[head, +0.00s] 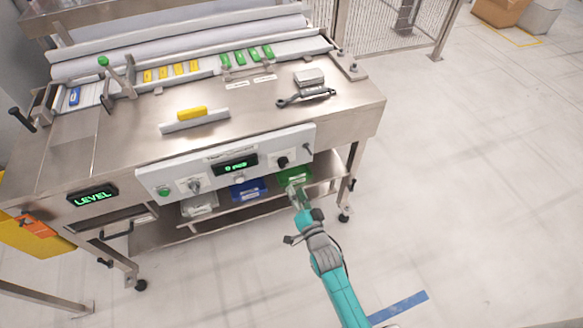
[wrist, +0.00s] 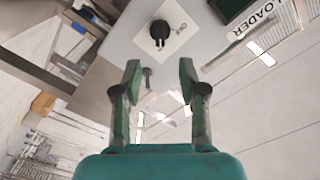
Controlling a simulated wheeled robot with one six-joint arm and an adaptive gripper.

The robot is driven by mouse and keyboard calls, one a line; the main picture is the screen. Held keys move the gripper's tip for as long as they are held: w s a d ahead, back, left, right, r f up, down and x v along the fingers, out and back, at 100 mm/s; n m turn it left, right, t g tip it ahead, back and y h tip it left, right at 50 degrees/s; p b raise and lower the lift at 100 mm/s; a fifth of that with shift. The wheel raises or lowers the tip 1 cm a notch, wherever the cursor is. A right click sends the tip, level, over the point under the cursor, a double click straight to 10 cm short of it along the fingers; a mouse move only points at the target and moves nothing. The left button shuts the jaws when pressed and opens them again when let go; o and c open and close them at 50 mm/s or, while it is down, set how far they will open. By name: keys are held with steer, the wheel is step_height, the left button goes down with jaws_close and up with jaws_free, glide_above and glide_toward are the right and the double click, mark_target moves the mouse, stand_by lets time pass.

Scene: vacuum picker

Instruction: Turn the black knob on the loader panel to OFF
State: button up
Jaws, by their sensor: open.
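The loader panel (head: 225,163) is a pale grey front panel on the steel machine, with a green-lit display in its middle. The black knob (head: 282,162) sits right of the display. In the wrist view the black knob (wrist: 159,32) stands on a white label plate, beyond my fingertips and roughly in line with the gap between them. The lettering on its plate is too small to read surely. My gripper (head: 298,190) is open and empty, in front of and below the knob, apart from it. Its two green fingers (wrist: 157,75) show in the wrist view.
A small toggle (head: 307,148) is at the panel's right end. A silver knob (head: 194,186) and a green button (head: 164,191) are on its left. Green (head: 294,178) and blue (head: 248,189) bins stand on the shelf below. The floor to the right is mostly clear.

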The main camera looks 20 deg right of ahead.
mark_target(285, 166)
steer(key=w, duration=1)
steer(key=shift+w, duration=0.25)
jaws_close()
